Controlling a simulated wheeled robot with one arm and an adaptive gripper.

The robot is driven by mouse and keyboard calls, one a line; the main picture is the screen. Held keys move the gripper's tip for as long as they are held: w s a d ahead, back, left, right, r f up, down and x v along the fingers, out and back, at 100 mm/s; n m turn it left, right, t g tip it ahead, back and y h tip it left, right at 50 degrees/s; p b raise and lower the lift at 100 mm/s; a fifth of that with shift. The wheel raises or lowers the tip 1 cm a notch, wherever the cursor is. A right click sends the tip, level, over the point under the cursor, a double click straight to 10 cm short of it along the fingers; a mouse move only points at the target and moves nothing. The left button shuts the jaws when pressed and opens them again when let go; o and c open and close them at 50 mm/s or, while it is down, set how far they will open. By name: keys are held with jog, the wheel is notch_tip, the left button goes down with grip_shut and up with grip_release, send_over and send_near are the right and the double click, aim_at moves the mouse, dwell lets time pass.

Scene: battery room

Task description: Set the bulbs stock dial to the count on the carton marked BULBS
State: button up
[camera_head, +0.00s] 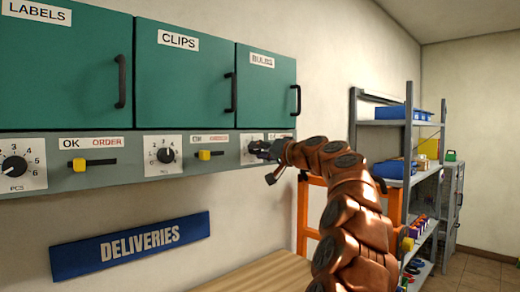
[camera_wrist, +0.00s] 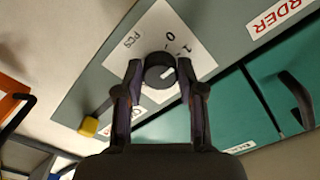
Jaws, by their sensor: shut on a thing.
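The bulbs stock dial (camera_wrist: 160,72) is a dark round knob on a white plate in the wrist view. A white mark shows on the knob, and "PCS", 0 and 1 are legible around it; the fingers hide other numbers. My gripper (camera_wrist: 160,66) has one finger on each side of the knob and is shut on it. In the head view my gripper (camera_head: 266,166) is at the panel under the green BULBS door (camera_head: 265,92), covering most of the dial plate (camera_head: 248,150). I cannot make out a carton marked BULBS in either view.
The closed LABELS (camera_head: 65,70) and CLIPS (camera_head: 182,85) doors have dials (camera_head: 165,155) and yellow ORDER sliders (camera_head: 82,164) below. A DELIVERIES sign (camera_head: 135,243) hangs over a wooden surface (camera_head: 262,275). An orange frame (camera_head: 303,215) and loaded shelves (camera_head: 395,122) stand right.

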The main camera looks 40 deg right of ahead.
jog(key=n+p, duration=0.5)
jog(key=n, duration=0.5)
jog(key=n+p, duration=0.5)
jog(key=n, duration=0.5)
jog(key=n+p, duration=0.5)
jog(key=n, duration=0.4)
jog(key=shift+d+n, duration=0.3)
jog(key=shift+n, duration=0.1)
dwell(0.9)
dwell(0.4)
